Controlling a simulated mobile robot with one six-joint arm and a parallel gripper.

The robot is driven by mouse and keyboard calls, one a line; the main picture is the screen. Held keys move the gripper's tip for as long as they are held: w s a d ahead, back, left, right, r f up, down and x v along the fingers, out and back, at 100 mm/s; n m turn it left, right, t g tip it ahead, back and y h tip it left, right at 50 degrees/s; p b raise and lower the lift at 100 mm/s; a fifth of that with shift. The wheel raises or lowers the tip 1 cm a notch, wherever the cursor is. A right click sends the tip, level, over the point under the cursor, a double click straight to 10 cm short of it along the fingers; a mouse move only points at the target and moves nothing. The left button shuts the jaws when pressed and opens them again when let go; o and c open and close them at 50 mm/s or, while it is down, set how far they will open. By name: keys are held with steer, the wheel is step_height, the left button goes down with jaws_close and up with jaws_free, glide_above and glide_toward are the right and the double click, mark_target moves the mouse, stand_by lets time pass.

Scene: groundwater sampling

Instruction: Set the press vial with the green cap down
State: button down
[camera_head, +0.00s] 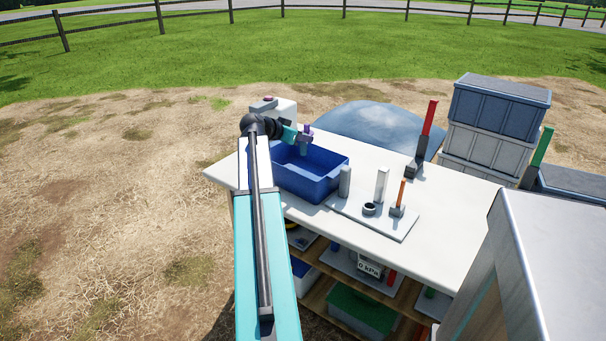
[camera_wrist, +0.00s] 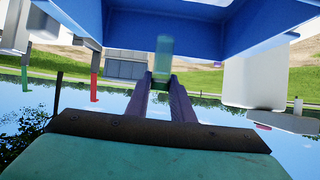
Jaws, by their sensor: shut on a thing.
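In the wrist view, my gripper (camera_wrist: 161,82) has its two purple fingers closed on a small translucent green vial (camera_wrist: 163,48). I cannot make out its cap clearly. The vial shows against the blue tub, whose walls fill the top of that view. In the head view, my gripper (camera_head: 305,150) is over the open blue tub (camera_head: 318,187) on the white table, near its back wall. The vial cannot be told apart there. Whether it touches the tub is not clear.
Right of the tub, a pale board (camera_head: 385,222) on the white table (camera_head: 450,215) holds a grey cylinder (camera_head: 345,181), a white cylinder (camera_head: 381,184), a dark ring (camera_head: 370,209) and an orange-handled tool (camera_head: 401,194). A red-handled tool (camera_head: 428,120) stands behind. Bare tabletop lies right of the board.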

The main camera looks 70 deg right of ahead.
mark_target(301, 152)
steer(key=shift+f, duration=3)
steer(key=shift+f, duration=1.85)
steer(key=shift+f, duration=0.15)
steer(key=c, duration=1.5)
jaws_free()
steer(key=shift+c, duration=0.2)
steer(key=shift+r, duration=0.2)
steer(key=v, duration=1.2)
steer(key=shift+f, duration=0.1)
